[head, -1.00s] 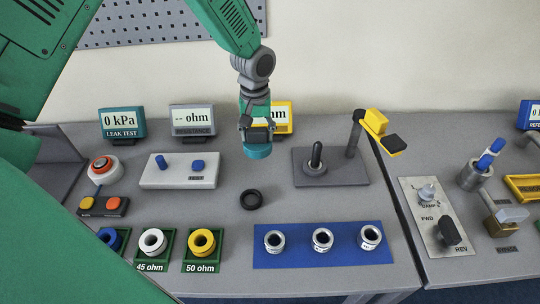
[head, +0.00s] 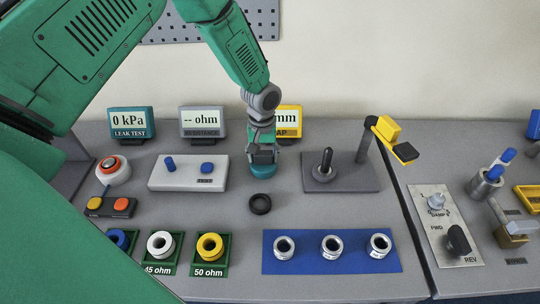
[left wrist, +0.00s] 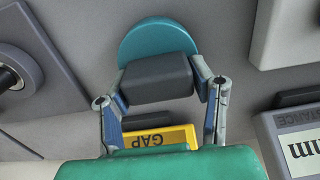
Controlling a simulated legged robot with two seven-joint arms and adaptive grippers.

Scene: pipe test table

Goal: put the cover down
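The cover (head: 262,178) is a round teal cap; in the left wrist view its disc (left wrist: 158,37) shows beyond a dark grey block (left wrist: 157,77) between my fingers. My left gripper (head: 262,155) points down from above and is shut on the cover. The cover is upright at or just above the grey table top, behind a black ring (head: 260,204). I cannot tell whether it touches the table. My right gripper is not in view.
A white box with blue knobs (head: 188,172) stands to the left. A grey plate with a black peg (head: 325,165) and a yellow-headed post (head: 388,130) stands to the right. Readout displays (head: 202,121) stand behind. Green trays and a blue mat (head: 310,266) lie in front.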

